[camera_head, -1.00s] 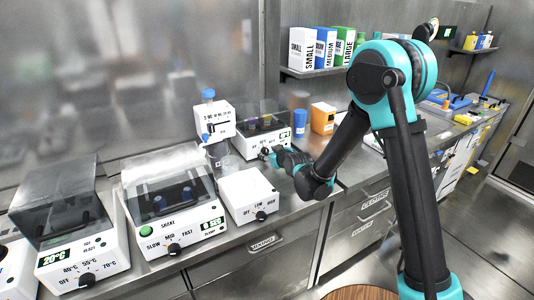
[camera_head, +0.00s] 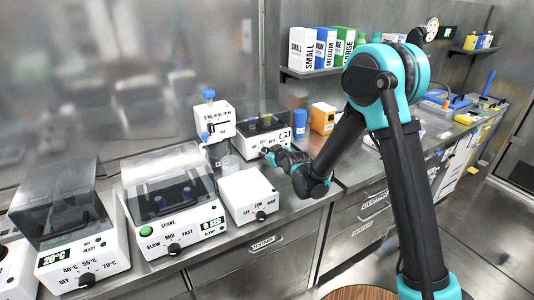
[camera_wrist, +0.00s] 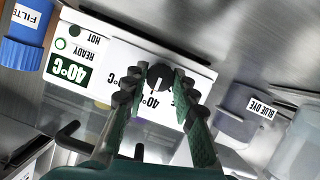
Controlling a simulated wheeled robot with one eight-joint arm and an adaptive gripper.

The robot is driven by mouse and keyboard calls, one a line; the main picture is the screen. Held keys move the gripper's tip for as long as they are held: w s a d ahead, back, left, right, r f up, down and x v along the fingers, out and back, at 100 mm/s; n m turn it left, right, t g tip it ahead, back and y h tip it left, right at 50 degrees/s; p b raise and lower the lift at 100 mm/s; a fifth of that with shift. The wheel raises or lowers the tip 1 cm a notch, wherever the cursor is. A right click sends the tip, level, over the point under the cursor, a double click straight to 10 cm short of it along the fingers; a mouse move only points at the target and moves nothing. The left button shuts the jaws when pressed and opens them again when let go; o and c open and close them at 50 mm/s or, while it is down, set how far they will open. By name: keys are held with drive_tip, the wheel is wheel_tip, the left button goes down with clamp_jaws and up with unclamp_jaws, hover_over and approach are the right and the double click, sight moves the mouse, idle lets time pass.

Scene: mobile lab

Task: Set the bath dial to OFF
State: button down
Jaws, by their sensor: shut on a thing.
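The bath (camera_head: 263,132) is a white box with a dark, clear-lidded top at the back of the bench in the head view. In the wrist view its front panel (camera_wrist: 105,50) appears upside down, with a green 40°C display and the words READY and HOT. The black dial (camera_wrist: 160,76) sits between my fingertips, its white mark pointing down in the picture toward a 40°C label. An OFF label is not readable there. My gripper (camera_wrist: 158,80) is shut on the dial, one finger on each side; it also shows against the bath front in the head view (camera_head: 266,153).
A white box with an OFF, LOW, HIGH dial (camera_head: 248,196) stands in front of the bath. A shaker (camera_head: 172,228) and a 20°C heater (camera_head: 85,262) stand left. A blue-dye container (camera_wrist: 238,122) and a FILTER bottle (camera_wrist: 22,40) flank the bath closely.

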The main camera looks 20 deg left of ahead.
drive_tip(key=shift+s+a+n+t+h, duration=0.1)
drive_tip(key=shift+n+t+h, duration=0.2)
drive_tip(key=shift+n+t, duration=0.5)
drive_tip(key=shift+s+n+t+h, duration=0.1)
drive_tip(key=shift+n+t+h, duration=0.25)
drive_tip(key=shift+n, duration=0.85)
drive_tip(key=c, duration=1.2)
unclamp_jaws()
drive_tip(key=v, duration=1.2)
drive_tip(key=shift+f, duration=0.15)
